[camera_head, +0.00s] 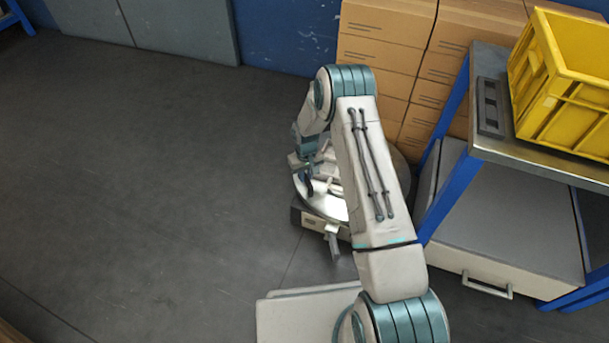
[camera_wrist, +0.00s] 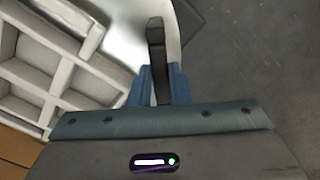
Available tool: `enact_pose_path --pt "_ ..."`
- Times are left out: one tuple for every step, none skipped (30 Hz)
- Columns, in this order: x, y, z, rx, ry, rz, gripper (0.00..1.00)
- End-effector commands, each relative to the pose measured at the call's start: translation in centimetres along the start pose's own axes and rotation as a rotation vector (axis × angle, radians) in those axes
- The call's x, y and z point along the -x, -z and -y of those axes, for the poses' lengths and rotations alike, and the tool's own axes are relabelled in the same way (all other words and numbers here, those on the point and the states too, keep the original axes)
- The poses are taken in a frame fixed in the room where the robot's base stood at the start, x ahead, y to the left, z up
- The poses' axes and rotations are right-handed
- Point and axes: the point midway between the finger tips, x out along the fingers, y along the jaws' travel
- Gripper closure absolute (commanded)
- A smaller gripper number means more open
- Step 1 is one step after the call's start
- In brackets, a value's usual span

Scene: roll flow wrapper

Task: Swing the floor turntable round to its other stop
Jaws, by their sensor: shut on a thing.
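The floor turntable (camera_head: 328,207) is a low round disc with a bright metal top, on the floor left of the shelf. My forearm hides much of it in the head view. In the wrist view its pale disc (camera_wrist: 120,38) lies behind my fingers. A dark upright post (camera_wrist: 156,50) stands between my fingers at the disc's edge. My gripper (camera_head: 307,186) is low over the disc's near left part. In the wrist view my gripper (camera_wrist: 160,84) is shut on the post, with a blue finger at each side.
A white divided tray (camera_wrist: 70,70) sits on the disc. Stacked cartons (camera_head: 385,52) stand behind the turntable. A blue-legged metal table (camera_head: 500,150) with a yellow crate (camera_head: 575,95) stands on the right. The floor to the left is clear.

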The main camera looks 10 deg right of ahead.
Motion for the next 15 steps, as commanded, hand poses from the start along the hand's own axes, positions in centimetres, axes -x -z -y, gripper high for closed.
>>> enact_pose_path --pt "0.17 0.47 -0.21 -0.005 -0.004 -0.014 1.0" --pt "0.18 0.49 -0.2 -0.004 -0.004 -0.015 1.0" --pt "0.19 0.51 -0.19 -0.004 -0.004 -0.015 1.0" --pt "0.19 0.53 -0.18 -0.004 -0.004 -0.016 1.0" --pt "0.2 0.55 -0.18 -0.004 -0.004 -0.016 0.81" --pt "0.21 0.55 -0.17 -0.004 -0.004 -0.016 0.7" --pt "0.2 0.53 -0.15 -0.003 -0.004 -0.015 0.62" --pt "0.18 0.5 -0.13 -0.003 -0.003 -0.015 0.62" --pt "0.16 0.46 -0.1 -0.003 -0.003 -0.013 0.62" --pt "0.15 0.44 -0.04 -0.001 -0.003 -0.013 0.62" --pt "0.14 0.42 0.01 0.0 -0.002 -0.012 0.62" --pt "0.13 0.4 0.06 0.0 -0.002 -0.011 0.62" --pt "0.12 0.38 0.08 0.001 -0.002 -0.01 0.62" --pt "0.11 0.36 0.1 0.001 -0.002 -0.01 0.62" --pt "0.15 0.35 0.12 0.001 -0.002 -0.01 0.62"
